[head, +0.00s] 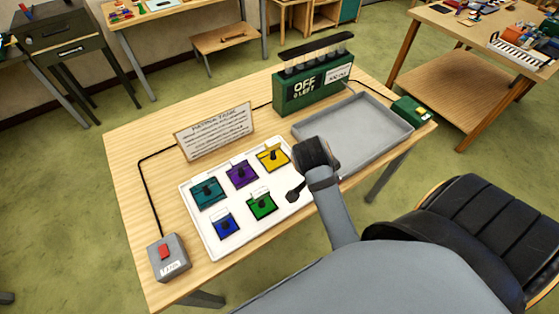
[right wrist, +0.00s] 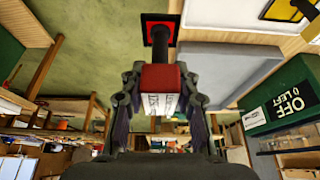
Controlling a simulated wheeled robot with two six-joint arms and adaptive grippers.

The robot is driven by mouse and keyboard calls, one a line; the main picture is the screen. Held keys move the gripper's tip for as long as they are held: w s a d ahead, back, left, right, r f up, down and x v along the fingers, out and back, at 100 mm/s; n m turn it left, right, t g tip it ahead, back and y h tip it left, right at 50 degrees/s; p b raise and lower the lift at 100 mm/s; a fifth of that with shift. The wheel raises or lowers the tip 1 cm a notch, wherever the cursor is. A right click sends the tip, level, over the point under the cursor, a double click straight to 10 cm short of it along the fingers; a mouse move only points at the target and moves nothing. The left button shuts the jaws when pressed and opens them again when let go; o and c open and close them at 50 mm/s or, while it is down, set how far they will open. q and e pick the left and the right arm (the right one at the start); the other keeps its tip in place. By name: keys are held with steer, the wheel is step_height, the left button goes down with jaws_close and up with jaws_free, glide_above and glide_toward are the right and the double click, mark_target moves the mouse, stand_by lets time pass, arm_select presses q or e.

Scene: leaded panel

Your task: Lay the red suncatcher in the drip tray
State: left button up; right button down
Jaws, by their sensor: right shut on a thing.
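In the right wrist view, my right gripper (right wrist: 160,92) is shut on a red block with a white label, part of the red suncatcher (right wrist: 160,76). A black stem runs from this block to a black-framed red square. In the head view, my right gripper (head: 315,155) is over the near-left edge of the grey drip tray (head: 370,125), and its fingers and the suncatcher are mostly hidden; a small dark shape shows beside it. The tray looks empty where visible. My left gripper is not in view.
A white board (head: 222,247) left of the tray holds several coloured suncatchers, including a yellow one (head: 273,157) close to my gripper. A green box reading OFF (head: 303,88) stands behind the tray. A small green box (head: 411,110) sits at its right end. A switch box (head: 169,258) stands front left.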

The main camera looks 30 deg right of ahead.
steer(key=w+f+b, duration=0.3)
steer(key=w+f, duration=0.1)
steer(key=w+a+f+b, duration=0.1)
steer(key=w+f+b, duration=0.3)
steer(key=w+f, duration=0.1)
steer(key=w+f+b, duration=0.3)
steer(key=w+f, duration=0.1)
steer(key=w, duration=0.1)
steer(key=shift+a+f+b, duration=0.2)
steer(key=shift+b, duration=0.15)
steer(key=shift+r, duration=0.2)
steer(key=c, duration=1)
jaws_free()
steer(key=shift+f, duration=0.1)
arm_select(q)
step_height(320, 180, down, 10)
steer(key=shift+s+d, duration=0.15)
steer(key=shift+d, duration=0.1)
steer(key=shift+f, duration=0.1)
